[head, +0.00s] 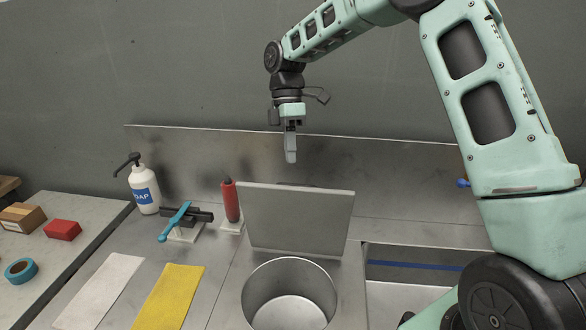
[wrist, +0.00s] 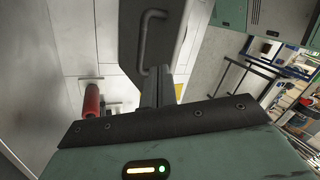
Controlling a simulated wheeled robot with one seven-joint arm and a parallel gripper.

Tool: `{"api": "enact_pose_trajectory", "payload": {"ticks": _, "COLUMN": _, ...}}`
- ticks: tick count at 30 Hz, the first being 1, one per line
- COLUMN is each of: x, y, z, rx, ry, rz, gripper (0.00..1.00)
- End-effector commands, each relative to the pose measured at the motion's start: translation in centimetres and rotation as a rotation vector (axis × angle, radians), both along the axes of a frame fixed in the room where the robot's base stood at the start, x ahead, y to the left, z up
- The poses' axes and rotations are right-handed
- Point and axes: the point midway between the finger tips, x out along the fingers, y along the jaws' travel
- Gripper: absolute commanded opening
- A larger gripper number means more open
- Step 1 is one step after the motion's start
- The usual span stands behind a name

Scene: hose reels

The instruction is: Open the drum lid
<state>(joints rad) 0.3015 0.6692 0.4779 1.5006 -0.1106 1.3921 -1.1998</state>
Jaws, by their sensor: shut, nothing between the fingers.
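The drum (head: 246,293) is a round metal bin set in the counter, its mouth open and its inside visible. Its lid (head: 296,220), a flat grey square plate, stands nearly upright behind the mouth. In the wrist view the lid (wrist: 137,60) shows its other face, with a bar handle (wrist: 146,42). My gripper (head: 291,160) points down above and apparently behind the lid's top edge, apart from it in the head view. Its fingers are together and empty. In the wrist view the fingers (wrist: 158,88) appear near the handle, but I see no grip on it.
A red cylinder (head: 231,201), a blue-handled fixture (head: 176,222) and a soap bottle (head: 145,192) stand left of the lid. A white cloth (head: 100,291) and yellow cloth (head: 169,297) lie in front. A low metal backsplash (head: 400,178) runs behind. Space above the drum is clear.

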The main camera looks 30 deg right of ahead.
Motion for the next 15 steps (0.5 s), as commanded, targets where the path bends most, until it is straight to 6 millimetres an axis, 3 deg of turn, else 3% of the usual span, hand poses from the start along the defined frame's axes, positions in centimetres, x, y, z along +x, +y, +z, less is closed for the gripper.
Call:
{"api": "enact_pose_trajectory", "payload": {"ticks": 1, "x": -1.0, "y": 0.2, "z": 1.2, "rx": -0.033, "ry": -0.086, "rz": 0.141, "gripper": 0.00}}
{"api": "enact_pose_trajectory", "payload": {"ticks": 9, "x": -4.2, "y": 1.3, "z": 2.5, "rx": -0.132, "ry": -0.423, "rz": 0.899, "gripper": 0.00}}
{"api": "enact_pose_trajectory", "payload": {"ticks": 15, "x": -5.4, "y": 2.3, "z": 2.6, "rx": -0.145, "ry": -0.499, "rz": 1.149, "gripper": 0.00}}
